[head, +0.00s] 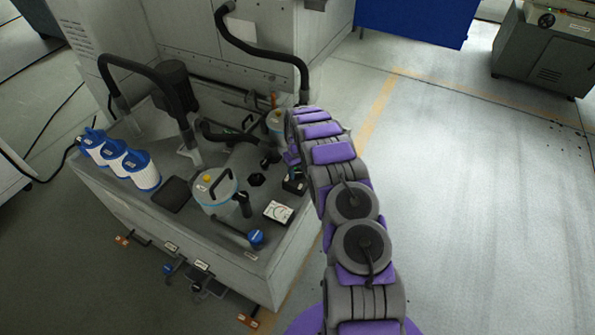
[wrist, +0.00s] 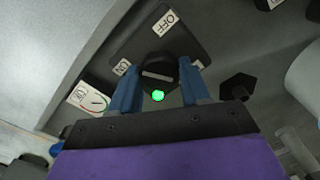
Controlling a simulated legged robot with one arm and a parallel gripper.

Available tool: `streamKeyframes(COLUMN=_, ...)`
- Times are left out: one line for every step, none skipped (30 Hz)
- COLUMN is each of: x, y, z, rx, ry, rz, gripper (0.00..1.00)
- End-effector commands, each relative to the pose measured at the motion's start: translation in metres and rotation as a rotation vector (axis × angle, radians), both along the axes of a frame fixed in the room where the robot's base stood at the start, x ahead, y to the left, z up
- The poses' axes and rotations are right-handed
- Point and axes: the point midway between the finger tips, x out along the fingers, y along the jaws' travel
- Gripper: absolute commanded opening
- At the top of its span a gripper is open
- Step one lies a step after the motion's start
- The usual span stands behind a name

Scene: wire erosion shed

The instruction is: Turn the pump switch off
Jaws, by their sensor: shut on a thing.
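The pump switch is a black knob (wrist: 158,68) with a white bar, on a dark box (wrist: 190,42). The white bar lies roughly level across the knob in the wrist view. An OFF label (wrist: 165,22) sits above the knob and an ON label (wrist: 122,67) to its left. A green lamp (wrist: 158,96) is lit just below the knob. My gripper (wrist: 160,82) has one blue finger on each side of the knob and is shut on it. In the head view, the switch box (head: 295,184) is partly behind my arm, and my fingertips are hidden.
A gauge panel (wrist: 88,98) lies left of the switch; a black hexagonal knob (wrist: 238,87) is to its right. The tank top also carries a round canister (head: 214,190), white filters (head: 143,170) and black hoses (head: 262,50). The floor (head: 470,200) at right is clear.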

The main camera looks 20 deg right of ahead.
Motion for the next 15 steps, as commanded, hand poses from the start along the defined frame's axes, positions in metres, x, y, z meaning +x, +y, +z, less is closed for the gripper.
streamKeyframes(x=0.0, y=-0.0007, z=0.0001, rx=-0.001, ry=0.0, rz=-0.001, gripper=0.3)
streamKeyframes(x=0.0, y=-0.0007, z=0.0001, rx=-0.001, ry=0.0, rz=-0.001, gripper=0.27)
streamKeyframes(x=0.0, y=-0.0008, z=0.0001, rx=-0.001, ry=0.0, rz=-0.001, gripper=0.23)
streamKeyframes(x=0.0, y=-0.0008, z=0.0001, rx=-0.001, ry=0.0, rz=-0.001, gripper=0.2)
streamKeyframes(x=0.0, y=-0.0009, z=0.0001, rx=-0.001, ry=0.0, rz=-0.001, gripper=0.17)
streamKeyframes(x=0.0, y=-0.0009, z=0.0002, rx=-0.001, ry=0.0, rz=-0.001, gripper=0.16)
streamKeyframes(x=0.0, y=-0.0009, z=0.0002, rx=-0.001, ry=0.0, rz=-0.001, gripper=0.16)
streamKeyframes(x=0.0, y=-0.0009, z=0.0002, rx=-0.001, ry=0.0, rz=-0.002, gripper=0.16)
streamKeyframes(x=0.0, y=-0.0009, z=0.0003, rx=-0.001, ry=0.0, rz=-0.004, gripper=0.16)
streamKeyframes(x=0.0, y=-0.0009, z=0.0003, rx=-0.001, ry=0.0, rz=-0.007, gripper=0.16)
streamKeyframes(x=0.0001, y=-0.0008, z=0.0005, rx=-0.001, ry=-0.001, rz=-0.011, gripper=0.16)
streamKeyframes(x=0.0001, y=-0.0008, z=0.0006, rx=-0.001, ry=-0.001, rz=-0.018, gripper=0.16)
streamKeyframes(x=0.0001, y=-0.0007, z=0.0008, rx=-0.001, ry=-0.001, rz=-0.025, gripper=0.16)
streamKeyframes(x=0.0001, y=-0.0005, z=0.0009, rx=-0.001, ry=-0.001, rz=-0.033, gripper=0.16)
streamKeyframes(x=0.0002, y=0.0, z=0.0011, rx=-0.001, ry=0.0, rz=-0.045, gripper=0.16)
